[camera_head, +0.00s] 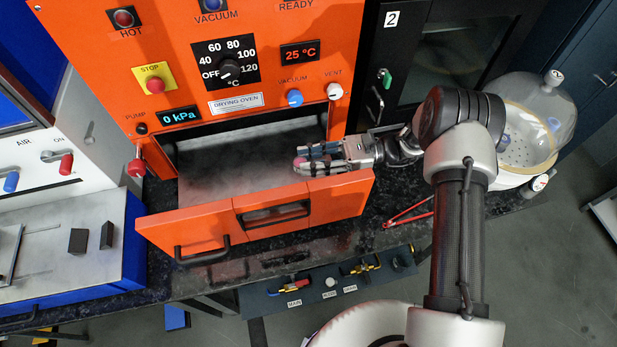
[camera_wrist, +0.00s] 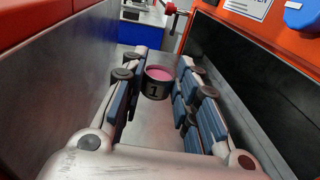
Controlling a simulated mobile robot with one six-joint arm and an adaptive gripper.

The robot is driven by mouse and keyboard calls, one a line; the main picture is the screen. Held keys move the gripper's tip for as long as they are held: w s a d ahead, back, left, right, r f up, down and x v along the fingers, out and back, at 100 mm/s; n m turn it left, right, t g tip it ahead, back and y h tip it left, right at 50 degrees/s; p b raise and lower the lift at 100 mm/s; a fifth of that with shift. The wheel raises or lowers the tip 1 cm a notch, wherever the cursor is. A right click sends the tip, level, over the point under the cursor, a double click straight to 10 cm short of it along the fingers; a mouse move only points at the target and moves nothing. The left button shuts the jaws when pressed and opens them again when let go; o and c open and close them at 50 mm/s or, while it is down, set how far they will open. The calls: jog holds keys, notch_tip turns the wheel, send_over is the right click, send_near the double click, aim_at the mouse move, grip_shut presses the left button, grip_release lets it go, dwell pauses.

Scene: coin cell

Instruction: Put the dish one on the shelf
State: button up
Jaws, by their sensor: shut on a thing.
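Dish one (camera_wrist: 157,83) is a small dark round dish with a "1" label and pink contents. It is between my fingertips in the wrist view. In the head view the dish (camera_head: 299,163) shows as a small pink spot at the fingertips. My gripper (camera_head: 306,160) is shut on it and reaches in from the right, over the open front of the orange drying oven. The grey metal shelf (camera_head: 235,175) lies inside the oven, bare and smoky looking. I cannot tell whether the dish touches the shelf or hangs just above it.
The orange oven front (camera_head: 170,222) with black handles stands in front of the shelf. The oven panel with knobs (camera_head: 228,70) rises behind. A glass desiccator (camera_head: 535,115) stands at the right, and red tongs (camera_head: 408,212) lie on the dark counter. The shelf's left side is free.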

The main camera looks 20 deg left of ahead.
aim_at(311, 177)
notch_tip(311, 177, down, 8)
jog(key=shift+r+b, duration=0.1)
jog(key=shift+b, duration=0.75)
jog(key=shift+r, duration=0.1)
jog(key=o, duration=1)
jog(key=shift+o, duration=0.2)
jog(key=shift+r, duration=0.1)
jog(key=v, duration=1.2)
